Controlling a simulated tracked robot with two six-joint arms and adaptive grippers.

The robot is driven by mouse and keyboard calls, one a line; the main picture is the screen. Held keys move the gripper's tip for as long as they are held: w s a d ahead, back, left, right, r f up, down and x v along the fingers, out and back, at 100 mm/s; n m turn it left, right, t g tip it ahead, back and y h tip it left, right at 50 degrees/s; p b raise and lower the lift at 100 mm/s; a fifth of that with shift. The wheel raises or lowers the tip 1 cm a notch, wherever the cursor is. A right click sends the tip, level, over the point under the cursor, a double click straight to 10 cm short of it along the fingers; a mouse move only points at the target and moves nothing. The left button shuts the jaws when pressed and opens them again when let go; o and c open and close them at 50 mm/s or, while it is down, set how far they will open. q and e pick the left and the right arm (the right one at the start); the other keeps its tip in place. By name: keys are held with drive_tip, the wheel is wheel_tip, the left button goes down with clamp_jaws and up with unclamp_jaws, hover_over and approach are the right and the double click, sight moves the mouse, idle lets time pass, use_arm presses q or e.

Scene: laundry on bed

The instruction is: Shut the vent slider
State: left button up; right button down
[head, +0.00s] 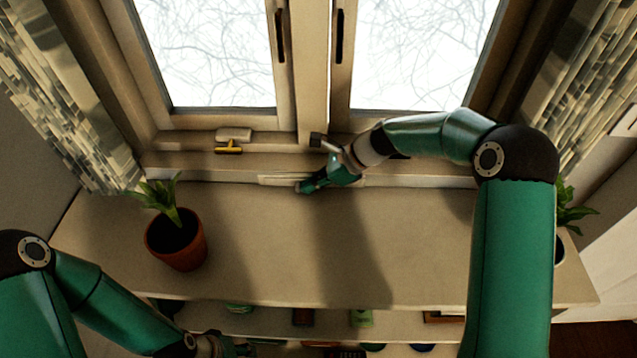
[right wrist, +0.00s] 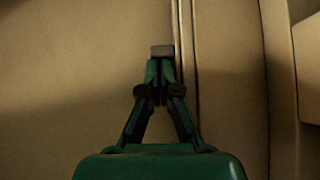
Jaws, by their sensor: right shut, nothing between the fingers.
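A long, thin pale vent strip (head: 275,180) runs along the front of the window ledge. My right gripper (head: 302,187) is at this strip, with its fingers pointing left along it. In the right wrist view the right gripper (right wrist: 161,62) is shut, with its fingertips together beside the thin vertical lines of the strip (right wrist: 184,40). A small grey block shows at the fingertips; I cannot tell whether it is the slider's knob or the finger pads. The slider's position is not clear. My left gripper (head: 222,345) is low at the bottom edge, partly cut off and dark.
A brass handle (head: 228,150) is on the window frame left of the right gripper. A potted plant (head: 178,240) stands on the left of the shelf top (head: 290,260), and another plant (head: 570,213) is behind my right arm. The middle of the shelf top is clear.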

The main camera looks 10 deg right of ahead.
drive_tip(key=shift+a, duration=0.3)
drive_tip(key=shift+r, duration=0.1)
drive_tip(key=shift+d+r, duration=0.4)
drive_tip(key=v, duration=1.1)
drive_tip(key=shift+s+d+f, duration=0.15)
drive_tip(key=shift+d+f, duration=0.05)
drive_tip(key=shift+d, duration=0.1)
